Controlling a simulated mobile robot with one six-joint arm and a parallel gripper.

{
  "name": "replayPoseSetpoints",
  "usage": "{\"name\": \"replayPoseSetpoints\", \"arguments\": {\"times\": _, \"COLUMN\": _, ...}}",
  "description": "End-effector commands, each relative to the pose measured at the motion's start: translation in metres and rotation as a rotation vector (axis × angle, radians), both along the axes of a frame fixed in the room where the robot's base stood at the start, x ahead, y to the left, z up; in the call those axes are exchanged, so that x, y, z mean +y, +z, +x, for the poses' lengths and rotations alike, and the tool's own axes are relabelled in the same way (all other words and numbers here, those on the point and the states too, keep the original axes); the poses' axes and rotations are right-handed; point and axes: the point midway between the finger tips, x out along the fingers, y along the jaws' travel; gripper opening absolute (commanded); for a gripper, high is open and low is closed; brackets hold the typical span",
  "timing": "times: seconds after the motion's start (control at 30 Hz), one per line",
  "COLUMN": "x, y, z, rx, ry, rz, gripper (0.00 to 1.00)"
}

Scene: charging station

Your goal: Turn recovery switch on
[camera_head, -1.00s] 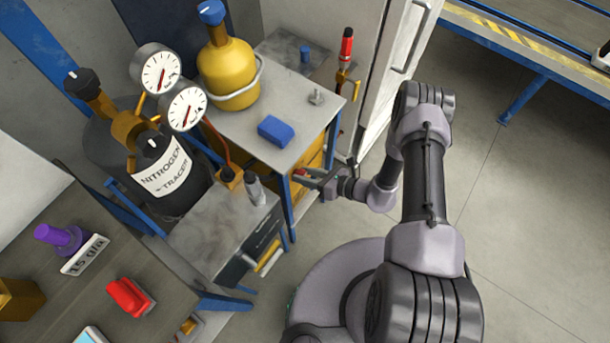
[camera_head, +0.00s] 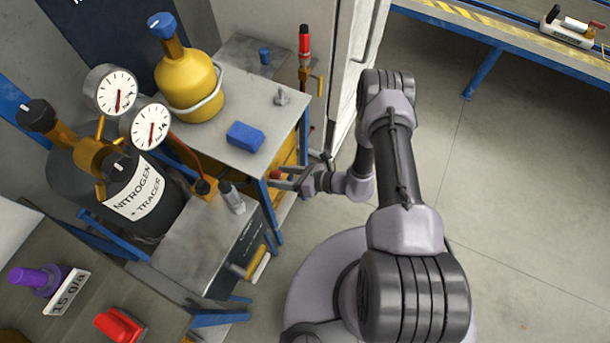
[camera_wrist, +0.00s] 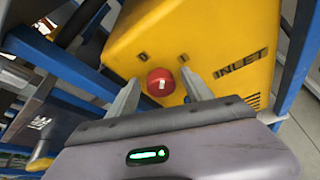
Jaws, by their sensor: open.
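A round red knob (camera_wrist: 160,83) with a small white mark sits on the face of a yellow unit (camera_wrist: 205,32) marked INLET in the wrist view. I take it to be the recovery switch, though no label on it can be read. My gripper (camera_wrist: 159,78) is open, with one finger on each side of the knob. Whether the fingers touch it cannot be told. In the head view my gripper (camera_head: 274,181) is at the front of the small grey-topped stand, and the yellow unit is mostly hidden under the top.
Blue frame bars (camera_wrist: 65,62) run close to the left of the yellow unit. On the stand above are a yellow bottle (camera_head: 188,80) and a blue block (camera_head: 245,137). A nitrogen tank (camera_head: 110,190) with gauges stands left. Open floor (camera_head: 510,200) lies right.

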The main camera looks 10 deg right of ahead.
Motion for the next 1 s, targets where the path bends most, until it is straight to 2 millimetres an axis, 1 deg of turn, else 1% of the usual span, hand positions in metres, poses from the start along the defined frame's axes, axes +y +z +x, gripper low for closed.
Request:
{"name": "replayPoseSetpoints", "arguments": {"times": 0.07, "x": -0.004, "y": 0.002, "z": -0.002, "rx": 0.001, "ry": -0.001, "rz": 0.0, "gripper": 0.59}}
{"name": "replayPoseSetpoints", "arguments": {"times": 0.17, "x": -0.017, "y": 0.009, "z": -0.008, "rx": 0.001, "ry": -0.003, "rz": -0.001, "gripper": 0.59}}
{"name": "replayPoseSetpoints", "arguments": {"times": 0.37, "x": -0.06, "y": 0.029, "z": -0.031, "rx": 0.0, "ry": -0.007, "rz": 0.0, "gripper": 0.59}}
{"name": "replayPoseSetpoints", "arguments": {"times": 0.53, "x": -0.104, "y": 0.048, "z": -0.055, "rx": -0.001, "ry": -0.007, "rz": -0.001, "gripper": 0.59}}
{"name": "replayPoseSetpoints", "arguments": {"times": 0.6, "x": -0.118, "y": 0.054, "z": -0.063, "rx": -0.001, "ry": -0.007, "rz": 0.0, "gripper": 0.59}}
{"name": "replayPoseSetpoints", "arguments": {"times": 0.7, "x": -0.133, "y": 0.059, "z": -0.072, "rx": -0.001, "ry": -0.004, "rz": 0.0, "gripper": 0.59}}
{"name": "replayPoseSetpoints", "arguments": {"times": 0.83, "x": -0.142, "y": 0.062, "z": -0.078, "rx": -0.001, "ry": -0.002, "rz": 0.0, "gripper": 0.59}}
{"name": "replayPoseSetpoints", "arguments": {"times": 1.0, "x": -0.143, "y": 0.061, "z": -0.079, "rx": 0.0, "ry": 0.0, "rz": 0.0, "gripper": 0.59}}
